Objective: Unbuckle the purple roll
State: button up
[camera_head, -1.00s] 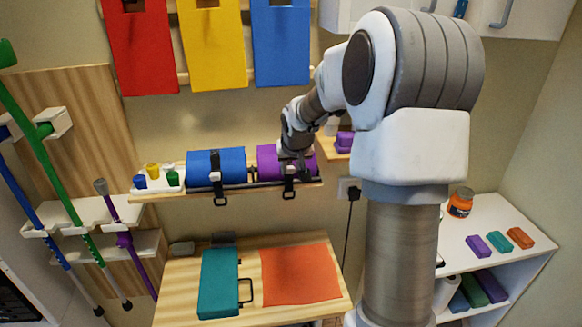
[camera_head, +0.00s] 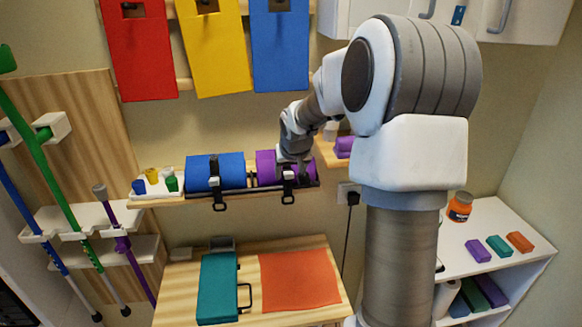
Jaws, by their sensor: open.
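The purple roll (camera_head: 267,165) lies on the wall shelf, to the right of the blue roll (camera_head: 214,173). A dark strap with a buckle (camera_head: 288,175) crosses the front of the purple roll, and its end loop hangs below the shelf edge. My gripper (camera_head: 293,162) is open at the upper front of the purple roll, close to the strap. It hides part of the roll and strap. I cannot tell whether the fingers touch the buckle.
A dark strap also crosses the blue roll. A white tray with small cups (camera_head: 157,184) stands at the shelf's left end. A small side shelf (camera_head: 328,152) with purple items is just right of my gripper. Below is a wooden table (camera_head: 180,303) with a teal case (camera_head: 218,287).

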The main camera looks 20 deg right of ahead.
jog(key=b+v, duration=0.2)
jog(key=v, duration=1.5)
jog(key=shift+r, duration=0.15)
